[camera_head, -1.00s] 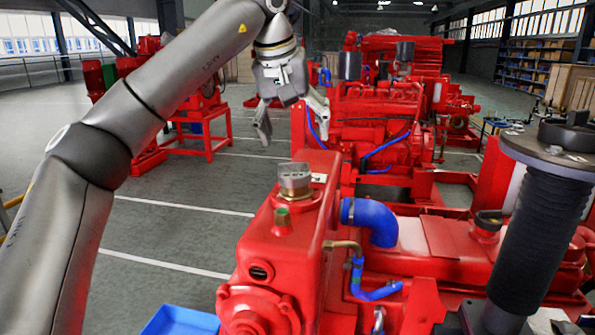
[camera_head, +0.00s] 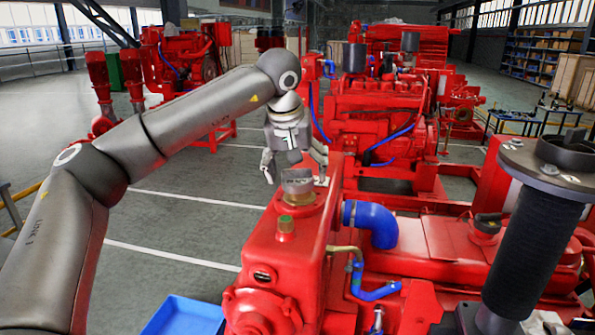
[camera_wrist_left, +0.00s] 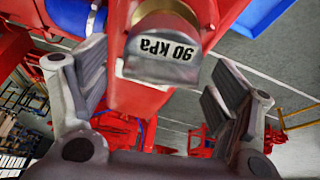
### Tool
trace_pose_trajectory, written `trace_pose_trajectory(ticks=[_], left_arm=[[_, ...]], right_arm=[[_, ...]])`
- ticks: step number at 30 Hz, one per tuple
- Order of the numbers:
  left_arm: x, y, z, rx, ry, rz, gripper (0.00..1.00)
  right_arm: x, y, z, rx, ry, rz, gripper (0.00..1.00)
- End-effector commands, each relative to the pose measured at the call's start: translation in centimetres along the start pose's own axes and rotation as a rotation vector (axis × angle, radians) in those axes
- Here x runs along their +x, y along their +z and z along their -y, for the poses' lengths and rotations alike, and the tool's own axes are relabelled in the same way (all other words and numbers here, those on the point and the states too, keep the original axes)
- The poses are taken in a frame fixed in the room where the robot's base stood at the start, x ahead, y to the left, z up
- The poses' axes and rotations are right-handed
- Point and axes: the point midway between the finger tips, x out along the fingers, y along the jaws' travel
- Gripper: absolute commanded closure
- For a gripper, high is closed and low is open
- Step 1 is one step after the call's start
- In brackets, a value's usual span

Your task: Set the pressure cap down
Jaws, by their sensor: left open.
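The pressure cap (camera_head: 297,182), a grey metal cap, sits at the filler neck on top of the red tank (camera_head: 290,245) in the head view. My right gripper is not in view.
A blue tray (camera_head: 182,318) lies at the lower left, beside the tank. A blue hose (camera_head: 372,222) leaves the tank on the right. A red engine (camera_head: 375,125) stands behind. Open grey floor (camera_head: 185,215) lies to the left.

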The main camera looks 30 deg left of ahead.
Motion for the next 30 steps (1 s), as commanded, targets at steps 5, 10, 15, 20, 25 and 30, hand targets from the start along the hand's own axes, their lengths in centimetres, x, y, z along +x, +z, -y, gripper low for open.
trace_pose_trajectory(ticks=[5,10,15,20,25,30], left_arm=[[0.57,0.01,0.02,-0.001,0.001,0.0,0.17],[0.56,0.02,0.01,-0.001,0.001,-0.001,0.22],[0.54,0.01,0.0,-0.001,0.001,-0.001,0.44],[0.51,-0.01,-0.02,-0.001,0.002,-0.001,0.63],[0.51,-0.02,-0.01,-0.001,0.002,-0.002,0.67],[0.32,-0.13,-0.06,-0.001,0.003,-0.003,0.67]], right_arm=[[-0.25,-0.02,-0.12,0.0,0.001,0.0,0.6],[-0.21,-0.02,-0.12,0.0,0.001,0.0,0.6],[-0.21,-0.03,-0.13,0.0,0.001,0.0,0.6],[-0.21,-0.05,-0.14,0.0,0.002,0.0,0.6],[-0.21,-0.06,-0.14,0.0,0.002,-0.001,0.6],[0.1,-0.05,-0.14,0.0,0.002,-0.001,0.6]])
